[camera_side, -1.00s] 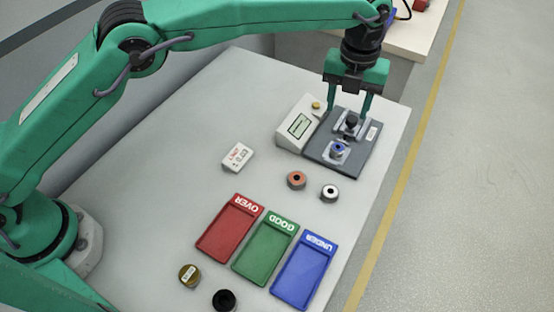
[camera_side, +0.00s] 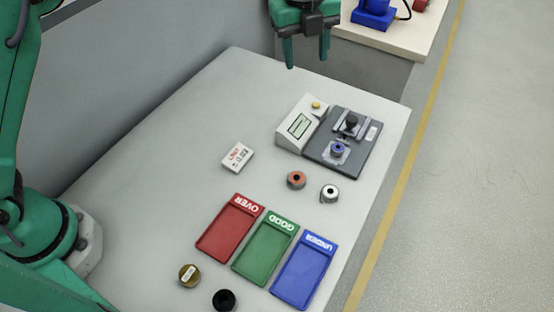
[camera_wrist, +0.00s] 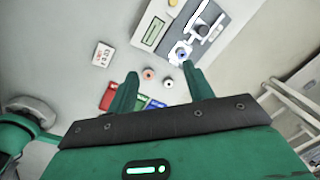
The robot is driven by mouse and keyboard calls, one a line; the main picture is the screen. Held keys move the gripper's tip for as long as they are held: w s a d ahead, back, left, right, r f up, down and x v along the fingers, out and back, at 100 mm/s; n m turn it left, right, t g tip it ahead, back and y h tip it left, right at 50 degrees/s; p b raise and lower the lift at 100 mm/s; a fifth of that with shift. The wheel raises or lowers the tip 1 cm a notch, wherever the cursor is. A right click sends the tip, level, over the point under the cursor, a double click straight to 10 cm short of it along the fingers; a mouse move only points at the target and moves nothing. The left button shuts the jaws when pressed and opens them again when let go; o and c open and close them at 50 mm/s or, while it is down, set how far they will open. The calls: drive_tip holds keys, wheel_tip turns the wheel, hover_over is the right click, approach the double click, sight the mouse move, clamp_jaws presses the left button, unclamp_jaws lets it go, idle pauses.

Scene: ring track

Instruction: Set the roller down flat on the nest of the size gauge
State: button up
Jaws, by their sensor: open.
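The size gauge (camera_side: 365,155) is a dark grey base with a black-topped post, a light nest plate and a display box (camera_side: 300,125). A small roller (camera_side: 338,149) with a blue ring on top stands on the nest plate and looks upright; its underside is hidden. In the wrist view the roller (camera_wrist: 182,51) shows on the gauge, beyond the right fingertip. My gripper (camera_side: 306,63) is open and empty, raised well above and behind the gauge, clear of it. Both spread fingers of my gripper (camera_wrist: 160,72) show in the wrist view.
In front of the gauge stand an orange-topped piece (camera_side: 296,180) and a white-topped piece (camera_side: 330,193). Nearer are red (camera_side: 225,237), green (camera_side: 262,252) and blue (camera_side: 300,278) trays, a gold piece (camera_side: 189,275) and a black piece (camera_side: 224,299). A limit card (camera_side: 237,156) lies left. The table's back left is clear.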

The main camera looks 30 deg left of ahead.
drive_tip(key=s+a+r+n+t, duration=0.1)
drive_tip(key=s+a+r+n, duration=0.3)
drive_tip(key=s+a+n, duration=0.4)
drive_tip(key=s+a+r+n+t, duration=0.1)
drive_tip(key=s+a+r+n, duration=0.3)
drive_tip(key=a, duration=0.6)
drive_tip(key=s+a+f+n+t, duration=0.1)
drive_tip(key=s+a+f+n, duration=0.2)
drive_tip(key=s+a+n, duration=0.2)
drive_tip(key=s+a+f+n+t, duration=0.1)
drive_tip(key=s+a+f+n, duration=0.2)
drive_tip(key=s+n, duration=0.6)
drive_tip(key=shift+s+a+n+t+y, duration=0.3)
drive_tip(key=shift+s+a+n, duration=0.1)
drive_tip(key=shift+s+a, duration=0.5)
drive_tip(key=shift+c, duration=0.4)
